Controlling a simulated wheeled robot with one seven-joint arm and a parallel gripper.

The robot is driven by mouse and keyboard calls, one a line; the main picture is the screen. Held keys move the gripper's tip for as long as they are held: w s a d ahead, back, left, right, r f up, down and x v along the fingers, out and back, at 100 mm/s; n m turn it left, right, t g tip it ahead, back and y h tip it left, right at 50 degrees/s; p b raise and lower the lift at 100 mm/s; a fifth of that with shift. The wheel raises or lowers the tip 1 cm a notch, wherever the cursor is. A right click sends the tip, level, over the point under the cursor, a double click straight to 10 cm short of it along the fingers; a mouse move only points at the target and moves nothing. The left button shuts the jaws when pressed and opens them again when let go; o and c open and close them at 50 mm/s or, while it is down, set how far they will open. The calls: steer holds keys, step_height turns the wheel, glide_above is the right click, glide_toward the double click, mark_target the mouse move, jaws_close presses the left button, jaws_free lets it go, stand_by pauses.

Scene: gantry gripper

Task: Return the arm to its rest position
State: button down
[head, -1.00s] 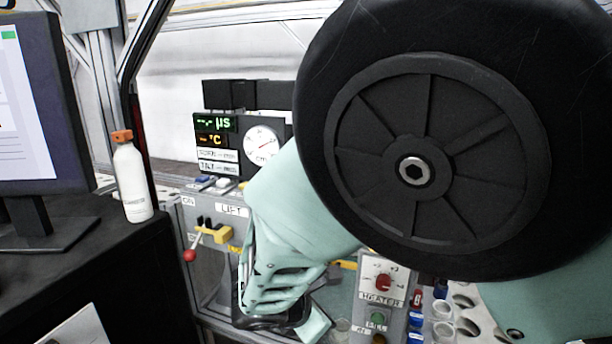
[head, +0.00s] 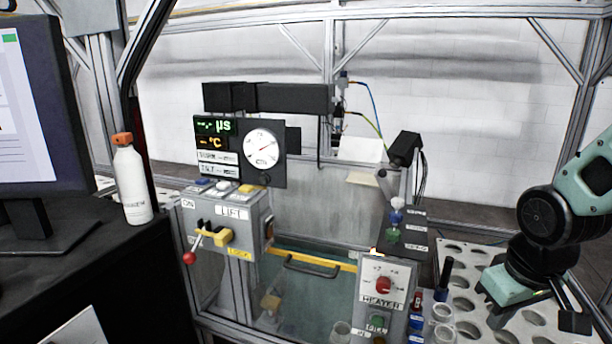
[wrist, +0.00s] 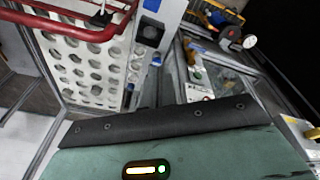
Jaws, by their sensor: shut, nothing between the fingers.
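My gripper (head: 574,320) is at the right edge of the head view, at the end of my teal and black arm. Its dark fingers point down over the right side of the white perforated rack (head: 476,262). It is shut with nothing in it. In the wrist view the teal wrist housing with a lit green lamp fills the bottom, and the fingertips do not show clearly. The rack also shows there (wrist: 88,72), at the left.
The heater box (head: 383,285), small jars (head: 441,322) and a dark upright vial (head: 446,272) stand left of my gripper. The lift box (head: 228,215) with a red-knobbed lever is farther left. A bottle (head: 132,180) and monitor stand far left. A red bar (wrist: 75,27) crosses the wrist view.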

steer(key=s+a+r+n+g+b, duration=0.1)
steer(key=s+a+n, duration=0.4)
steer(key=s+a, duration=0.9)
steer(key=shift+s+a+r+g+y, duration=0.25)
steer(key=shift+s+a+g+y, duration=0.25)
steer(key=shift+a, duration=0.65)
steer(key=shift+w, duration=0.1)
